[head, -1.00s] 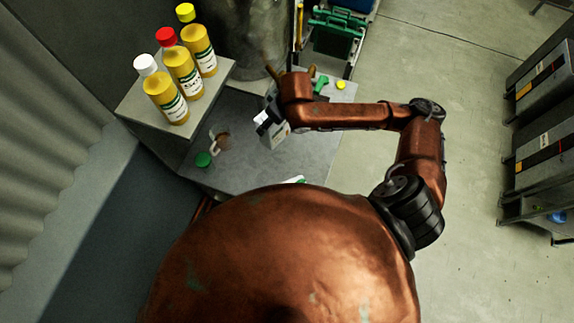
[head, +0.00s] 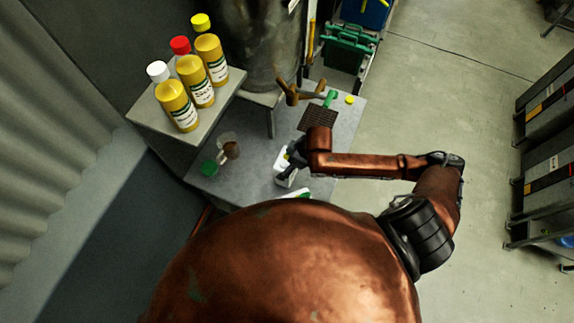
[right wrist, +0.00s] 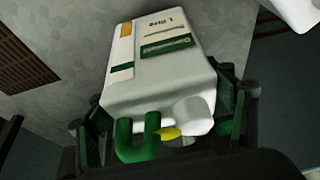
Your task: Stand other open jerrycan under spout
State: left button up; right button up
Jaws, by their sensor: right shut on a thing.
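A white jerrycan (right wrist: 165,70) with green-and-yellow labels and a green handle (right wrist: 135,138) fills the middle of the right wrist view. My right gripper (right wrist: 165,120) is shut on it, with dark fingers on both sides. In the head view the jerrycan (head: 284,168) is at the near middle of the grey bench, partly covered by my gripper (head: 296,155). I cannot tell whether it touches the bench. The brown spout (head: 290,92) is further back, above a dark grate (head: 318,118). The grate is bare. My left gripper is out of view.
Yellow bottles (head: 188,85) with white, red and yellow caps stand on a raised shelf at left. A green cap (head: 208,168) and a small brown item (head: 231,150) lie left on the bench. A white-green object (head: 296,195) is half hidden by my body.

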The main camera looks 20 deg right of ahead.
jog(key=shift+f, duration=0.9)
jog(key=o, duration=1.3)
jog(key=shift+f, duration=0.1)
jog(key=o, duration=0.5)
jog(key=shift+c, duration=0.2)
